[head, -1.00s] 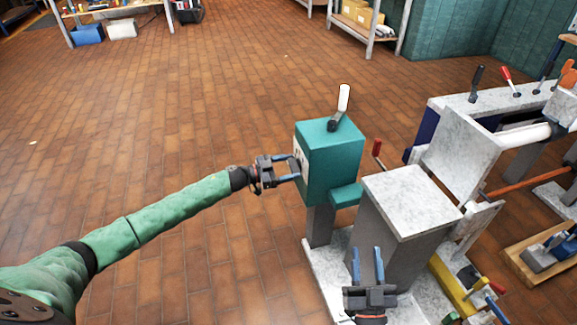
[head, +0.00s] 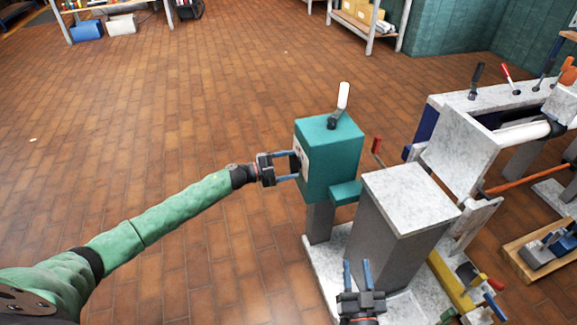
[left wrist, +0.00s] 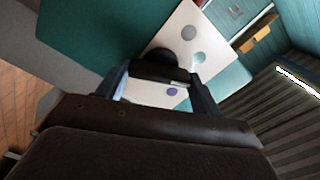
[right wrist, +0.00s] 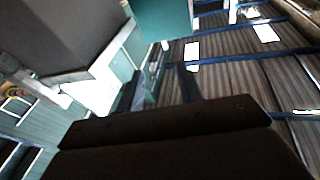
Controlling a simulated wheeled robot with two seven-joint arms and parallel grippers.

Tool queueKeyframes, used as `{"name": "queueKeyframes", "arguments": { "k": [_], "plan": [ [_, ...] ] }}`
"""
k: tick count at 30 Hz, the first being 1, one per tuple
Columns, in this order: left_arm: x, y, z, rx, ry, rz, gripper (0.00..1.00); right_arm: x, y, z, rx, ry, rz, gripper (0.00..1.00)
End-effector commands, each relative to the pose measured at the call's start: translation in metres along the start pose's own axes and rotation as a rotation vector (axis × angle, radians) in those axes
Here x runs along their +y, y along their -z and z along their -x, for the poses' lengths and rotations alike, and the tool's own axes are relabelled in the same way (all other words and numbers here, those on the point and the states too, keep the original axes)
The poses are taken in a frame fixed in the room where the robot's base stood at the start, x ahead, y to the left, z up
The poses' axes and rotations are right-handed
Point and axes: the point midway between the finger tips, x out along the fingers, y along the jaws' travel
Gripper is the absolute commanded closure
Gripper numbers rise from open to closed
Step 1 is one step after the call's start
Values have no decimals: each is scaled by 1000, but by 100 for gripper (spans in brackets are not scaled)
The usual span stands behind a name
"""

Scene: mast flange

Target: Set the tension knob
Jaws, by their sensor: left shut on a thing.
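The teal machine box (head: 335,155) stands on a grey post. A white panel (left wrist: 200,35) with several round spots is on its left side, seen edge-on in the head view. A dark round knob (left wrist: 168,58) protrudes from this panel in the left wrist view. My left gripper (head: 297,169) is at the panel, its two fingers shut on the knob from both sides. The fingers also frame the knob in the left wrist view (left wrist: 160,85). My right gripper (head: 357,266) is open and empty, low in front of the grey block, fingers apart.
A white-handled lever (head: 343,96) stands on top of the box. The grey block with a pale top (head: 410,200) is right of it, and a red-handled lever (head: 376,147) lies between. More machinery with levers fills the right. The brick floor (head: 180,120) at left is clear.

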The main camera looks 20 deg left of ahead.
Motion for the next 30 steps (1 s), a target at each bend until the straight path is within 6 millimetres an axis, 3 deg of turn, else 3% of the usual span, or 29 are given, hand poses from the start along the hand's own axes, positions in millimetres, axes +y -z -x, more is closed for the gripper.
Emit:
{"name": "queueKeyframes", "arguments": {
  "k": [6, 13, 20, 30],
  "plan": [
    [2, 0, 0, 1, -1, -146, 57, -2, 46, -8, 150, 9, 13, 64],
    [3, 0, 0, 1, -1, -244, 57, -5, 82, -10, 263, 16, 23, 64],
    [3, 0, 0, 2, -2, -282, 57, -6, 96, -10, 309, 19, 28, 64],
    [3, 0, 0, 2, -3, -285, 57, -6, 98, -10, 315, 19, 28, 64]
  ]
}}
